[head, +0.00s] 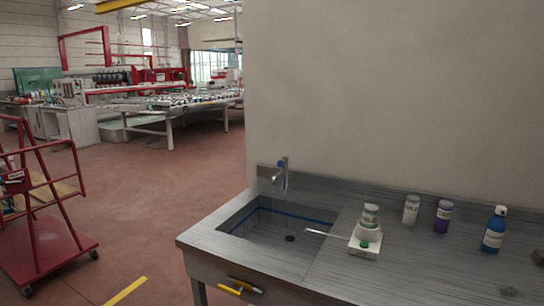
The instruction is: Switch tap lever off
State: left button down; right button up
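A metal tap (285,180) stands at the back left corner of the sink, by the wall's edge. A small blue part shows at its top, where the lever (281,163) seems to be. It is too small to tell the lever's exact position. The sink basin (245,212) is set in a grey metal counter and has a dark drain (290,238). I cannot tell whether water is running. Neither of my grippers is in view.
On the counter (400,278), right of the basin, a white scale-like device (365,252) carries a jar (370,214). A white bottle (411,210), purple bottle (443,217) and blue bottle (494,231) stand farther right. A red cart (45,250) stands left; open floor lies between.

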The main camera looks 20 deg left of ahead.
aim_at(280, 163)
jog(key=i+j, duration=0.25)
jog(key=i+j+u, duration=0.15)
jog(key=i, duration=0.35)
jog(key=i+j, duration=0.25)
jog(key=i+u, duration=0.05)
jog(key=i, duration=0.05)
